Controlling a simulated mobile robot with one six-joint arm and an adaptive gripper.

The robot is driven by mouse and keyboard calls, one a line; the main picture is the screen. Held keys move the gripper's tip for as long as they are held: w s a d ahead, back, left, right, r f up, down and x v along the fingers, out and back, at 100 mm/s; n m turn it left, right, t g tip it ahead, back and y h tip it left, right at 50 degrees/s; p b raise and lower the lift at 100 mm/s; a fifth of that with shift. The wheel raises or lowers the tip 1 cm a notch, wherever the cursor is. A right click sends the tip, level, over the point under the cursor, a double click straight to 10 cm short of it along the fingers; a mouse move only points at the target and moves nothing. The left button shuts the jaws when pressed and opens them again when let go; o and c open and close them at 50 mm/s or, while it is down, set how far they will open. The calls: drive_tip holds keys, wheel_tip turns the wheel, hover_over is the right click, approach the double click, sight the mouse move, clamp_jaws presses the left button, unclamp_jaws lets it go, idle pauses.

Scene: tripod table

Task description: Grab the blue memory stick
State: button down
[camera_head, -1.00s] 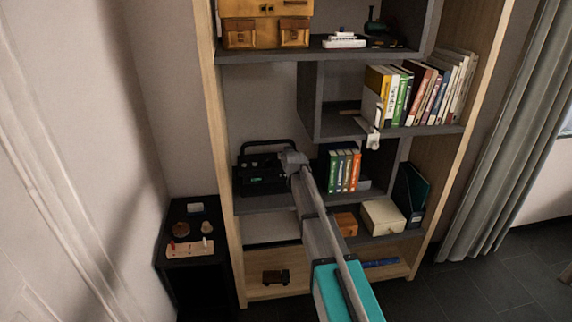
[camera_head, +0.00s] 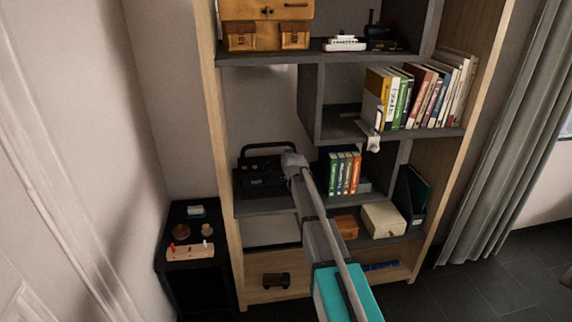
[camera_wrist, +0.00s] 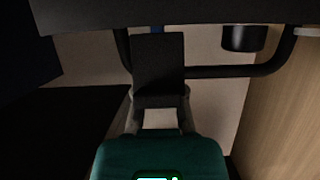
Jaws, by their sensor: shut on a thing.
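A small sliver of blue, which I take for the blue memory stick (camera_wrist: 157,29), shows in the wrist view just past the tip of my gripper (camera_wrist: 158,38). My gripper is shut on it; the black fingertip hides most of the stick. The teal gripper body with its green light fills the bottom of the wrist view. In the head view my arm reaches to the middle shelf, and its grey end joint hides the gripper and the stick.
A black case (camera_head: 262,178) with a raised handle (camera_wrist: 225,71) stands by my gripper on the middle shelf. Several books (camera_head: 344,172) stand to the right. A dark edge (camera_wrist: 160,12) crosses the top of the wrist view. A black side table (camera_head: 190,222) stands left.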

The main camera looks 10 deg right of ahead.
drive_tip(key=shift+r, duration=0.1)
idle(0.3)
wheel_tip(320, 180, up, 10)
drive_tip(key=p, duration=1)
